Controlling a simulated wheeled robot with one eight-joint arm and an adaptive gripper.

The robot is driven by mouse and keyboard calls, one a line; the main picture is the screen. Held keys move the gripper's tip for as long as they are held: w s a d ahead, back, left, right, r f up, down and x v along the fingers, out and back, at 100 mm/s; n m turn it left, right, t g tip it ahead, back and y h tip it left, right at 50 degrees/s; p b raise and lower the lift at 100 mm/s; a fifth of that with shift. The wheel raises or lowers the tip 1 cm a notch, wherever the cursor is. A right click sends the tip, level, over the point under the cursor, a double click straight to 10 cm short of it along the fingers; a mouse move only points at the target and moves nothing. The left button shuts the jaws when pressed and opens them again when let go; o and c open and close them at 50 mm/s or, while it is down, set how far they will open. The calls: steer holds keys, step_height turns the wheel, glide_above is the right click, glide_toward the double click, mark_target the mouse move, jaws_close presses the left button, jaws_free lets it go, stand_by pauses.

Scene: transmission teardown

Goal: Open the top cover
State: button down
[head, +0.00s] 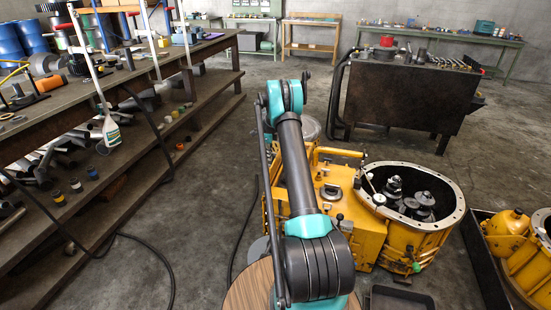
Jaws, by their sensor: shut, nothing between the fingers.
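A yellow transmission housing (365,235) stands on the floor just beyond my arm. Its large round flanged opening (448,215) faces up at the right and shows dark gears (423,203) inside. On the left part is a flat yellow top (335,177) with a dark round fitting (331,192). I cannot tell for certain which part is the top cover; no raised lid is clearly visible. My arm crosses in front and hides the housing's left part. My gripper cannot be made out; the far end of the arm is hidden behind its nearer links.
Cables (150,245) cross the floor; the middle floor is clear.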

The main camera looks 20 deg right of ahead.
steer(key=shift+w+a+f, duration=0.15)
steer(key=shift+w+a, duration=0.15)
steer(key=shift+a, duration=0.15)
steer(key=shift+w+a+f+g+h, duration=0.25)
steer(key=shift+w+a+f, duration=0.2)
steer(key=shift+a, duration=0.25)
steer(key=shift+w+a+f+g+h, duration=0.15)
steer(key=shift+w+a+f+h, duration=0.2)
steer(key=shift+w+a, duration=0.25)
steer(key=shift+s, duration=0.1)
